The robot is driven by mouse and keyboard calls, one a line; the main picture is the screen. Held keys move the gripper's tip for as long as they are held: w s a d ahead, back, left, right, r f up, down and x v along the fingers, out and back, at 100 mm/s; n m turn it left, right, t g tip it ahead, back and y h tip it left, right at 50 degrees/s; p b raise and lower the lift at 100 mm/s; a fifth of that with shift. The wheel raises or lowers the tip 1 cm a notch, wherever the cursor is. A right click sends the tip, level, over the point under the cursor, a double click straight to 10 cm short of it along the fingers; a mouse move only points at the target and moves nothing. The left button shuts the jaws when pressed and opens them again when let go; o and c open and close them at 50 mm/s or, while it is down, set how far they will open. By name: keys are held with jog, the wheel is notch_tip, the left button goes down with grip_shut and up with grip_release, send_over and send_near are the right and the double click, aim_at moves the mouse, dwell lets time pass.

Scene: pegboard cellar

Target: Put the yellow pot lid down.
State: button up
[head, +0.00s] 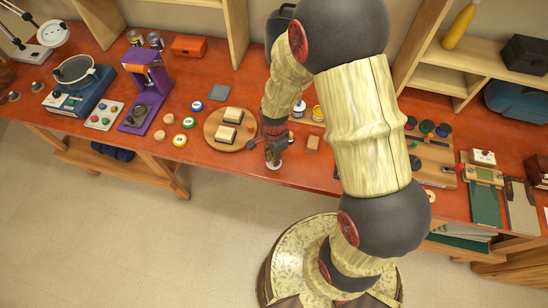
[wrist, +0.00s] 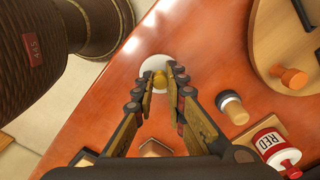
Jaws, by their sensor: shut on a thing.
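The pot lid shows in the wrist view as a pale round disc (wrist: 154,65) with a small yellow knob (wrist: 159,81). My gripper (wrist: 160,88) has its fingertips closed on either side of the knob. In the head view the disc's pale edge (head: 274,166) shows just under my gripper (head: 273,157), near the front edge of the red-brown bench (head: 245,169). I cannot tell whether the disc touches the bench top or hangs just above it. The fingers hide part of the lid.
A round wooden board (head: 212,136) with two blocks stands left of my gripper. A wooden block (head: 312,145) lies to the right. In the wrist view, a red bottle (wrist: 272,148) and a wooden-and-dark piece (wrist: 232,108) stand close by. The bench front edge is near.

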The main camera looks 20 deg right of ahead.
jog(key=o, duration=0.8)
jog(key=shift+f, duration=0.1)
jog(key=shift+c, duration=0.2)
jog(key=s+r+n+t+p, duration=0.1)
jog(key=s+r+n, duration=0.15)
jog(key=r, duration=1.05)
jog(key=s+r+n+t, duration=0.15)
jog(key=r+n, duration=0.25)
jog(key=r, duration=0.9)
jog(key=s+r+n+t, duration=0.3)
jog(key=s+r+n, duration=0.6)
jog(key=s+r, duration=0.1)
jog(key=shift+r+n, duration=0.35)
jog(key=shift+r, duration=0.5)
jog(key=shift+f, duration=0.1)
